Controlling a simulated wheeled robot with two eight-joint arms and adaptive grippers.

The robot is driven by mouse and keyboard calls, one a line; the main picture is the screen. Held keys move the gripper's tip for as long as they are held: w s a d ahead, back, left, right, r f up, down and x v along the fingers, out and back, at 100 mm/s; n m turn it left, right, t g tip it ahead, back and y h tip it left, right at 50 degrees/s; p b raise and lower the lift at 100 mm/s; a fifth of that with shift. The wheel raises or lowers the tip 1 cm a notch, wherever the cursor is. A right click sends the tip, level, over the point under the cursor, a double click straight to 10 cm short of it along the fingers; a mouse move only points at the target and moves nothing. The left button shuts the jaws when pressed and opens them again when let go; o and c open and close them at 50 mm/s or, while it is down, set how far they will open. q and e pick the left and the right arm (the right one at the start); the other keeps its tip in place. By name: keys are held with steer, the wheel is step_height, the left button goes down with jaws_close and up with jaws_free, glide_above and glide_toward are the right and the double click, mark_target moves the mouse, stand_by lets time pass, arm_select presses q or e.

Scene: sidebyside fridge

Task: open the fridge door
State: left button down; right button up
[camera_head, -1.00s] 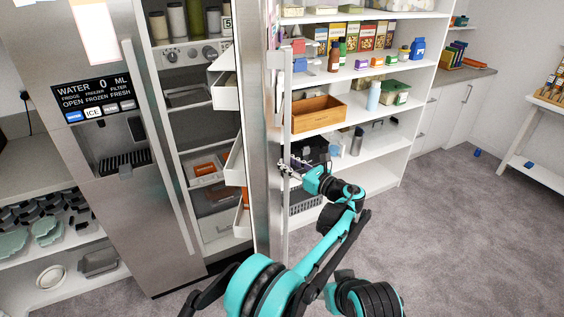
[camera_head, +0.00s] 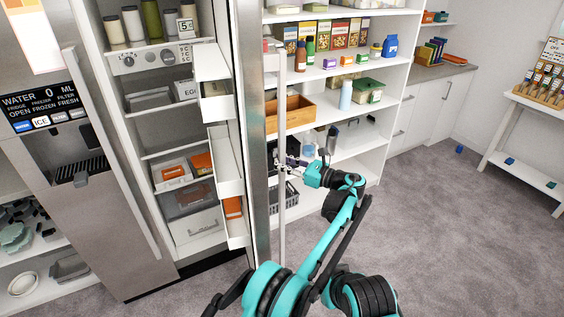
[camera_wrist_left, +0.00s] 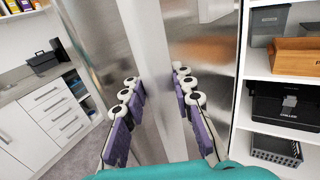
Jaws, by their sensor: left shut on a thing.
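The side-by-side fridge (camera_head: 127,238) is stainless steel. Its right door (camera_head: 252,130) stands open, seen nearly edge-on, with white bins on its inner side, and the lit shelves inside show. The long vertical door handle (camera_head: 282,215) is on the door's outer face. My left gripper (camera_head: 285,163) is shut around this handle at about mid-height. In the left wrist view, the purple-padded fingers of my left gripper (camera_wrist_left: 156,82) lie on both sides of the pale handle bar (camera_wrist_left: 147,50), in front of the steel door (camera_wrist_left: 208,45). My right gripper is not in view.
The fridge's left door (camera_head: 75,200), with a water dispenser, is closed. A white shelf unit (camera_head: 385,140) with boxes, bottles and a wooden crate (camera_head: 290,113) stands close behind the open door. Grey carpet (camera_head: 430,230) is free at the right front.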

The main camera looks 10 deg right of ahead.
mark_target(283, 136)
arm_select(q)
steer(key=shift+d, duration=0.25)
steer(key=c, duration=1.2)
jaws_free()
step_height(283, 136, up, 10)
